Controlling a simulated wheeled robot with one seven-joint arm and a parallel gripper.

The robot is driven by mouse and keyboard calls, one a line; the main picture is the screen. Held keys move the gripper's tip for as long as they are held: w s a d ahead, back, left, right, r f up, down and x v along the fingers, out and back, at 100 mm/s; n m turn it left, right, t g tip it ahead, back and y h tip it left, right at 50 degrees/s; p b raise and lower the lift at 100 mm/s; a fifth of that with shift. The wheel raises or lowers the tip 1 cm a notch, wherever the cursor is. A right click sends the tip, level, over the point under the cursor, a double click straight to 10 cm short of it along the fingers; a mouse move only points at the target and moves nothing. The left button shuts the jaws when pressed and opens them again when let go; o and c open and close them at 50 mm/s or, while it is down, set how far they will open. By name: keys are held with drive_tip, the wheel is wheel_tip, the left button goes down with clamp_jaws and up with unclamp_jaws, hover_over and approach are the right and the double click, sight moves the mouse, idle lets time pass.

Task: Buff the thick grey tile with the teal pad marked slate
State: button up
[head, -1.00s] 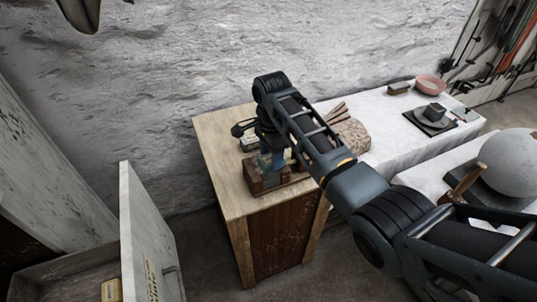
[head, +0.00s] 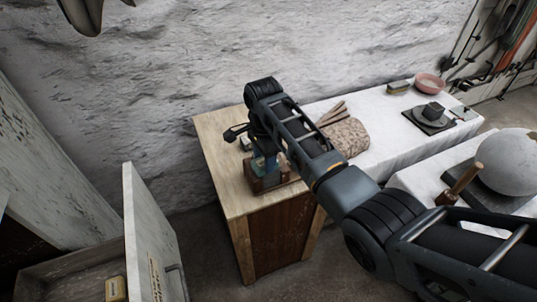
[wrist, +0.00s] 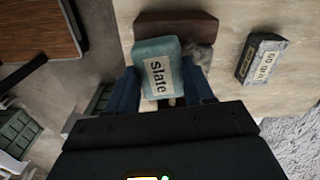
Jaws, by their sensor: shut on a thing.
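The teal pad (wrist: 155,52) with a pale label reading "slate" is between the blue fingers of my gripper (wrist: 163,86) in the wrist view. My gripper (head: 262,163) is shut on it over the wooden cabinet in the head view, where the arm hides most of the pad. A brown wooden holder (head: 268,183) is right at the gripper; it shows behind the pad in the wrist view (wrist: 190,24). I cannot tell whether the pad still touches it. A dark grey slab with a block on it (head: 432,118) lies on the white table; I cannot tell if it is the thick tile.
A grey block labelled "60 grit" (wrist: 262,58) lies beside the holder. A speckled bundle (head: 345,135) sits right of the arm. The white table also has a pink bowl (head: 430,83) and a small box (head: 398,87). A large plaster sphere (head: 512,162) stands at right.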

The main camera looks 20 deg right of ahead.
drive_tip(key=shift+s+a, duration=0.1)
drive_tip(key=shift+a, duration=0.45)
drive_tip(key=shift+d, duration=0.15)
drive_tip(key=shift+w+d+f, duration=0.1)
drive_tip(key=shift+w+d, duration=0.05)
drive_tip(key=shift+d, duration=0.85)
drive_tip(key=shift+w+d+f, duration=0.1)
drive_tip(key=shift+w+d, duration=0.05)
drive_tip(key=shift+d, duration=0.8)
drive_tip(key=shift+s+a+r+p, duration=0.15)
drive_tip(key=shift+a+p, duration=0.4)
drive_tip(key=shift+a, duration=0.5)
drive_tip(key=shift+s+a+r+p, duration=0.15)
drive_tip(key=shift+a+p, duration=0.35)
drive_tip(key=shift+a, duration=0.55)
drive_tip(key=shift+f, duration=0.1)
drive_tip(key=shift+d, duration=0.1)
drive_tip(key=shift+w+d+r, duration=0.2)
drive_tip(key=shift+d+r, duration=0.55)
drive_tip(key=shift+d, duration=0.25)
